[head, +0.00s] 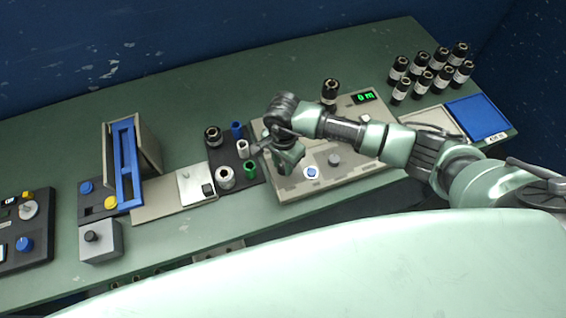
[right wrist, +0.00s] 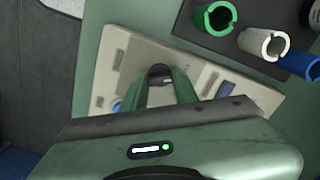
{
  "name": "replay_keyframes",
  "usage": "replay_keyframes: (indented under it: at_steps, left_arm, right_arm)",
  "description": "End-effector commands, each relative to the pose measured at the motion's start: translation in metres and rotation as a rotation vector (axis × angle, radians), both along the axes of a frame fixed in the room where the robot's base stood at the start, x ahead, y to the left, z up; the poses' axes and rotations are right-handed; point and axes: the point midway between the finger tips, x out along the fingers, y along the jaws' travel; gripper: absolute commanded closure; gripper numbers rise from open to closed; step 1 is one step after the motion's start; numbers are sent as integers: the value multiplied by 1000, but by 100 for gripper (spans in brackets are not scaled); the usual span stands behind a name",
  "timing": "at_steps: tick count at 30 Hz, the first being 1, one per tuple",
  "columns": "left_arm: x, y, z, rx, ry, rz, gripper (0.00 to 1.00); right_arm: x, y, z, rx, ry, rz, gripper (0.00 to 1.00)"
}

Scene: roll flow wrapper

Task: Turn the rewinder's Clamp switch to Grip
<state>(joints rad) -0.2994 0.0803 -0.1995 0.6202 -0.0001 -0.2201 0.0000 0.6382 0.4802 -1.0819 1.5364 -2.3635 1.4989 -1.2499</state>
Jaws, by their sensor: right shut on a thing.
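The rewinder (head: 350,170) is a beige panel with a green display reading "0 m". My right gripper (head: 282,170) is over its left part, pointing down, and hides what is under it in the head view. In the right wrist view, my right gripper (right wrist: 163,84) has its two green fingers closed on a small dark knob (right wrist: 160,70) on the beige panel. This seems to be the Clamp switch; its labels and setting cannot be read. My left gripper is not in view.
A dark tray holds green (head: 250,168), white and blue cores beside the rewinder's left edge. Several black rolls (head: 422,80) and a blue tray (head: 477,117) stand at the right.

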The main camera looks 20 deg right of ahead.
Motion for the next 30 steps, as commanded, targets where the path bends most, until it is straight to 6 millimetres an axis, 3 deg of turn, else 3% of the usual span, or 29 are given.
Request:
replay_keyframes:
  at_steps: [11,30]
  left_arm:
    - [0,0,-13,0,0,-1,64]
    - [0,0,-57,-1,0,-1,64]
  right_arm:
    - [1,0,-2,1,-1,-123,100]
    - [1,0,-2,1,-2,-697,100]
